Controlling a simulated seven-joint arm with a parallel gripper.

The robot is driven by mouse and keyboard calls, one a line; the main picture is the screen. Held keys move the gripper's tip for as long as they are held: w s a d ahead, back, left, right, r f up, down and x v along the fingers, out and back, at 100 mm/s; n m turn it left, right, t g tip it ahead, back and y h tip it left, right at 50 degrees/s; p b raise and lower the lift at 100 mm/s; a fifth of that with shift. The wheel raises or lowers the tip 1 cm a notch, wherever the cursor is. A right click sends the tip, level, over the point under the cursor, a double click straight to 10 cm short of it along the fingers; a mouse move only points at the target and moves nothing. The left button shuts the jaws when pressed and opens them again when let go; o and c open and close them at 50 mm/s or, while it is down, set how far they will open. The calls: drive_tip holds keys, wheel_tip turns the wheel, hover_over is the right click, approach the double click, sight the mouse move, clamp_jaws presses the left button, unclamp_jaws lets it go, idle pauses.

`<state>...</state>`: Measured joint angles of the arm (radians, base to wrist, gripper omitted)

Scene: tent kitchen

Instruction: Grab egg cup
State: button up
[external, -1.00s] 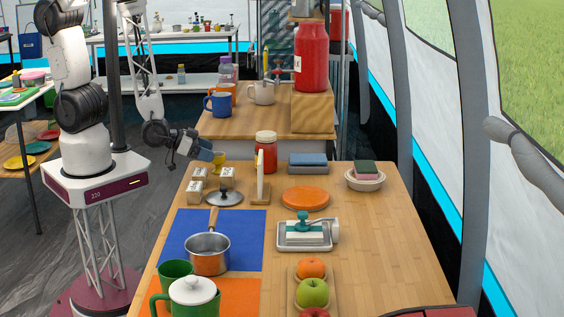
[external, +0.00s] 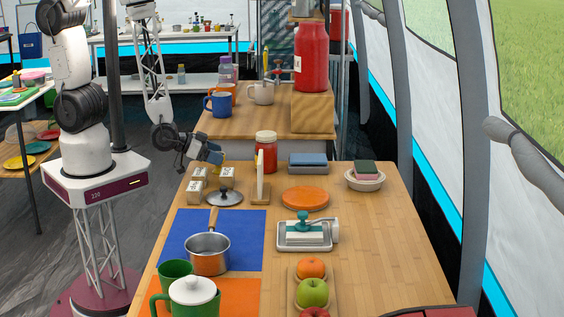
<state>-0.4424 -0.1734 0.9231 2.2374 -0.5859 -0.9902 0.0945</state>
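The egg cup (external: 223,162) is a small yellow cup at the far left part of the wooden table, behind the white labelled boxes. Only a little of it shows, because my gripper hides most of it. My gripper (external: 217,157) is at the egg cup, low near the table's far left edge. The fingers are too small and too covered to tell whether they are open or shut, or whether they touch the cup.
A red jar (external: 266,152) with a pale lid and an upright white item on a wooden base (external: 260,190) are to the right. A saucepan (external: 208,254) sits nearer on a blue mat (external: 180,232).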

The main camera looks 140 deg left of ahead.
drive_tip(key=c, duration=0.9)
drive_tip(key=shift+o, duration=0.2)
drive_tip(key=shift+r, duration=0.15)
drive_tip(key=shift+r, duration=0.65)
wheel_tip(320, 180, up, 2)
drive_tip(key=s+d+r, duration=0.1)
drive_tip(key=s+d, duration=0.7)
drive_tip(key=s, duration=0.5)
drive_tip(key=shift+s+d+r, duration=0.2)
drive_tip(key=shift+d, duration=0.2)
